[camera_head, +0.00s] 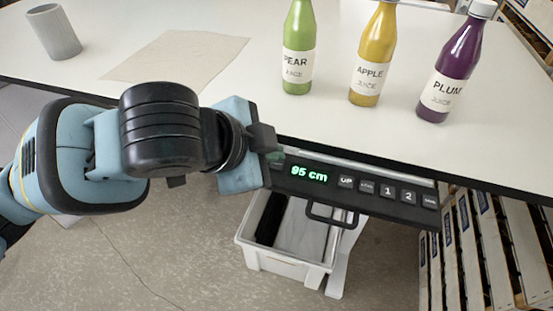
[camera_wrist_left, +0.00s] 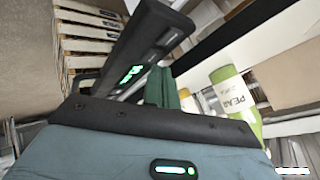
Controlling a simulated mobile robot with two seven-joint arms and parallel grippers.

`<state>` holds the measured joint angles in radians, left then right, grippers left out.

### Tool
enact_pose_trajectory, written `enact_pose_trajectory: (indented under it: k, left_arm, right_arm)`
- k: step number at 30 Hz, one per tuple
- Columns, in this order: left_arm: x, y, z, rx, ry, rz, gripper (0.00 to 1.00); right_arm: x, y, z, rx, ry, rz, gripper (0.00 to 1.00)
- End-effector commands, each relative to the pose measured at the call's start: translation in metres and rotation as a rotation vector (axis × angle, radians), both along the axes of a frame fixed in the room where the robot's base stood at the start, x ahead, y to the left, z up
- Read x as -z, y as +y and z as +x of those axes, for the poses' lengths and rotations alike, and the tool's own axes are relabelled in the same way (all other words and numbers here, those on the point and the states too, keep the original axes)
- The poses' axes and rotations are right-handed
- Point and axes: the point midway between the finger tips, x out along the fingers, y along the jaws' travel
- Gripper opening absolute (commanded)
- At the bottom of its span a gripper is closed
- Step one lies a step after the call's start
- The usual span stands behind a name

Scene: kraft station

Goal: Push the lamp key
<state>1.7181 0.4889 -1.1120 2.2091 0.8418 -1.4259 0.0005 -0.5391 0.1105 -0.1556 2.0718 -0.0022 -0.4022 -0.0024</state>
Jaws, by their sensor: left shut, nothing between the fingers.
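The dark control panel (camera_head: 320,198) hangs under the table's front edge, with a green display (camera_head: 309,173) reading 95 cm. Its visible keys include UP (camera_head: 346,181), 1 (camera_head: 388,190) and 2 (camera_head: 408,195). Two more small keys (camera_head: 367,186) (camera_head: 430,201) have labels too small to read, so I cannot tell which is the lamp key. My left gripper (camera_head: 276,156) is shut and empty at the panel's left end, covering that end. I cannot tell whether it touches. In the left wrist view, the green fingers (camera_wrist_left: 161,88) are beside the panel (camera_wrist_left: 148,40). My right gripper is not in view.
Green pear (camera_head: 298,50), yellow apple (camera_head: 372,55) and purple plum (camera_head: 457,65) juice bottles stand on the white table (camera_head: 270,120). A brown sheet (camera_head: 175,58) and a grey cup (camera_head: 53,32) are at the left. A white bin (camera_head: 285,264) is below; crates (camera_head: 490,250) stand at right.

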Motion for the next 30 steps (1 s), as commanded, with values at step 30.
enact_pose_trajectory:
  k: [30]
  left_arm:
    - [0.0076, 0.0003, 0.0002, -0.001, 0.001, 0.000, 0.00]
  right_arm:
    - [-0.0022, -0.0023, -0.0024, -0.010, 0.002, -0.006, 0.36]
